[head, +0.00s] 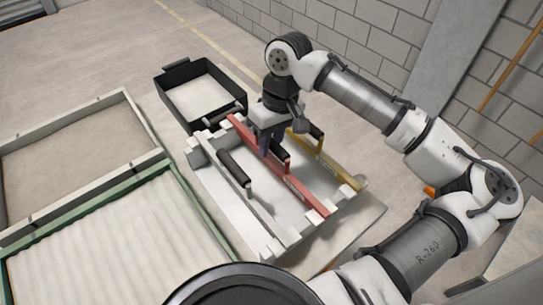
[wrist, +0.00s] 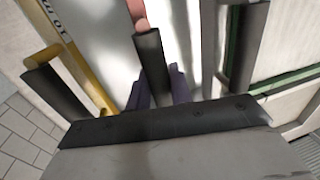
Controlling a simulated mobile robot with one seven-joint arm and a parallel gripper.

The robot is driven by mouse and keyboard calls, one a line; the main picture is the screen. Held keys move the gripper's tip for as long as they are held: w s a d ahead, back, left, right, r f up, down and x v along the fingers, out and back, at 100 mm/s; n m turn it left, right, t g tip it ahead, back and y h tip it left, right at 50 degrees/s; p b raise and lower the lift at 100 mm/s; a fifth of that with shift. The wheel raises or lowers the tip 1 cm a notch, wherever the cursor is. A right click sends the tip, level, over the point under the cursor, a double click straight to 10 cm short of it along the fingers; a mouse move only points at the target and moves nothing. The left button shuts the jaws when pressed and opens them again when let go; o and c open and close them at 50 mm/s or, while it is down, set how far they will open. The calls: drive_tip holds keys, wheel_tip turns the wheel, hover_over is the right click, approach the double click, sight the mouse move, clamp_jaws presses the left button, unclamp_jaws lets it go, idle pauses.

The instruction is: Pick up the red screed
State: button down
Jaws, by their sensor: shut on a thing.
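The red screed (head: 312,204) is a long red bar with a black handle (head: 281,151), lying across the middle of a white notched rack (head: 205,185). My gripper (head: 267,150) is above the rack at that handle, pointing down. In the wrist view its dark purple fingers (wrist: 157,90) are shut on the screed's black handle (wrist: 149,55), one on each side. A piece of the red bar (wrist: 137,10) shows beyond the handle. I cannot tell whether the bar is raised from the rack. My gripper hides part of it in the head view.
A yellow screed (head: 342,174) lies to the right on the rack, and a pale screed with a black handle (head: 235,169) to the left. A black bin (head: 170,108) of pale sand stands behind. Framed sandbeds (head: 85,195) fill the left. A block wall (head: 385,30) stands behind my arm.

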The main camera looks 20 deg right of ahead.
drive_tip(key=shift+r, duration=0.1)
wheel_tip(320, 180, up, 20)
drive_tip(key=b, duration=0.1)
idle(0.4)
